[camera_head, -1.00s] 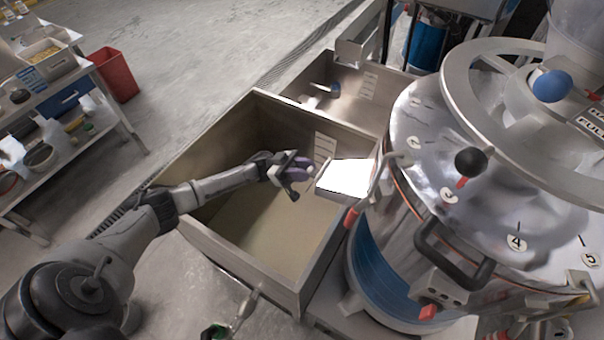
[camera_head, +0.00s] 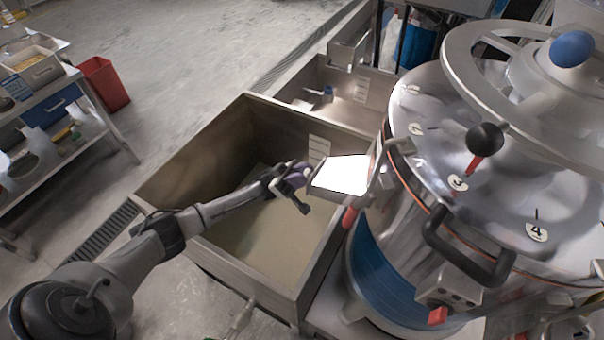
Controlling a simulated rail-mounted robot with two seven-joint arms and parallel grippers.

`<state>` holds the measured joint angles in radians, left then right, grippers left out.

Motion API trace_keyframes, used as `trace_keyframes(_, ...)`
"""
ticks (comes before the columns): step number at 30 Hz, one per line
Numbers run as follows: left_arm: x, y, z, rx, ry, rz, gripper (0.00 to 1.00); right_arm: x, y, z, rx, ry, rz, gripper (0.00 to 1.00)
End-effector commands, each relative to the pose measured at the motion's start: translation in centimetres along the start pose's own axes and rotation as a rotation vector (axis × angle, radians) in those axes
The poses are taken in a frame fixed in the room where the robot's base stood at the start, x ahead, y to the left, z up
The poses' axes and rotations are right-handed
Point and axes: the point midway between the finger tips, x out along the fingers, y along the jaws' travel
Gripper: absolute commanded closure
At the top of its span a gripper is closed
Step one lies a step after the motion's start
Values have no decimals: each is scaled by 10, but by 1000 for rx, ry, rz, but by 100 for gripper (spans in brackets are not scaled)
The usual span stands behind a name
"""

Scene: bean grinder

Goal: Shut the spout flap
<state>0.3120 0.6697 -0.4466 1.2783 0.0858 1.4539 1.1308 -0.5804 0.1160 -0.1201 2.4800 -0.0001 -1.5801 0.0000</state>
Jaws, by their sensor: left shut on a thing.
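The spout (camera_head: 341,175) juts left from the side of the steel grinder drum (camera_head: 445,150), over a large open bin. Its top face is bright white. My left gripper (camera_head: 296,181) reaches over the bin to the spout's outer left end. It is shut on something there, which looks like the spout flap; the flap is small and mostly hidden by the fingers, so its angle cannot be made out. My right gripper is out of view.
The steel bin (camera_head: 180,165) with pale contents lies under my left arm. A second bin (camera_head: 355,92) stands behind it. The drum carries a black handle (camera_head: 460,250), a black-knobbed lever (camera_head: 485,138) and a large wheel (camera_head: 470,85).

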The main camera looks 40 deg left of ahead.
Motion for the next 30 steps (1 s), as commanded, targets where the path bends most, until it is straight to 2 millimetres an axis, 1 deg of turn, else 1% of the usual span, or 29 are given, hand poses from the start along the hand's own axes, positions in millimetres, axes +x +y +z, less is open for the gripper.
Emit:
trace_keyframes(4, 0, 0, 0, -1, 1, 1, 97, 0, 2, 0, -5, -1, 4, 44)
trace_keyframes(5, 0, 0, 0, -1, 1, 1, 70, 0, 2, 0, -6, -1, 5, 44)
trace_keyframes(9, 0, 0, 0, -1, 1, 1, 57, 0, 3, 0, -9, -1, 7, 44)
trace_keyframes(12, 0, 0, 0, -1, 1, 1, 49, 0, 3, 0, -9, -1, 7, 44)
trace_keyframes(20, -2, 0, 0, 0, 0, 0, 49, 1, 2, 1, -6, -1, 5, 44)
trace_keyframes(23, -12, 0, 1, 0, -1, -2, 49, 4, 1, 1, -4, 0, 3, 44)
trace_keyframes(30, -47, 0, 2, 0, -1, -2, 49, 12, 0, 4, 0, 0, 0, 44)
